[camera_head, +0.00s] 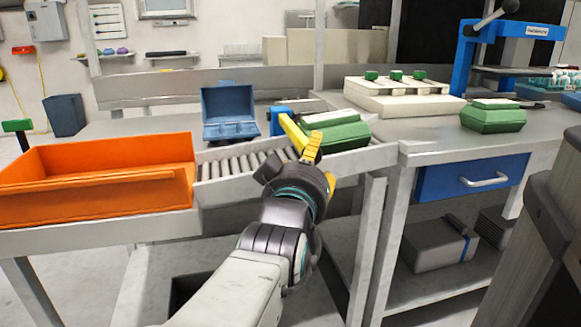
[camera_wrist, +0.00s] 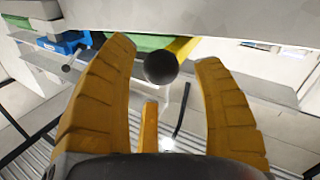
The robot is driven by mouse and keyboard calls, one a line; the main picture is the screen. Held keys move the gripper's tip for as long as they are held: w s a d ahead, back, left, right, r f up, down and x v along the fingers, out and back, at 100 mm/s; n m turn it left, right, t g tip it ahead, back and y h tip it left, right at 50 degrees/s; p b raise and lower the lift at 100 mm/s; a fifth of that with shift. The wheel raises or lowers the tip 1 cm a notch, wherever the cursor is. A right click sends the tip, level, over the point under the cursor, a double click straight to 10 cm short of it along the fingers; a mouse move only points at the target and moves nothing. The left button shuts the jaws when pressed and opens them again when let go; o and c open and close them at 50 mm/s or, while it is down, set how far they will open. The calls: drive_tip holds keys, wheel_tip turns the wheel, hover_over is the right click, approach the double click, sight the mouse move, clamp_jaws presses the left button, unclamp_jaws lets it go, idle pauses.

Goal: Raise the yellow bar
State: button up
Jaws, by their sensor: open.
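The yellow bar (camera_head: 291,131) slants down from a blue mount (camera_head: 283,119) by the roller conveyor. In the wrist view the bar (camera_wrist: 182,48) ends in a black ball knob (camera_wrist: 160,67). My gripper (camera_head: 321,166) is at the bar's near end, with its yellow fingers open. In the wrist view the gripper (camera_wrist: 165,54) has one finger on each side of the knob, with gaps visible on both sides. I cannot tell the exact depth of the knob between the fingers. In the head view the knob is hidden behind my gripper.
An orange bin (camera_head: 95,201) stands left of the conveyor (camera_head: 240,164). A blue open box (camera_head: 229,112) stands behind. A workbench with a blue drawer (camera_head: 440,182) is at right.

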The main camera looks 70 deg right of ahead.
drive_tip(key=shift+w+d, duration=0.2)
drive_tip(key=shift+d, duration=1.2)
drive_tip(key=shift+o, duration=0.2)
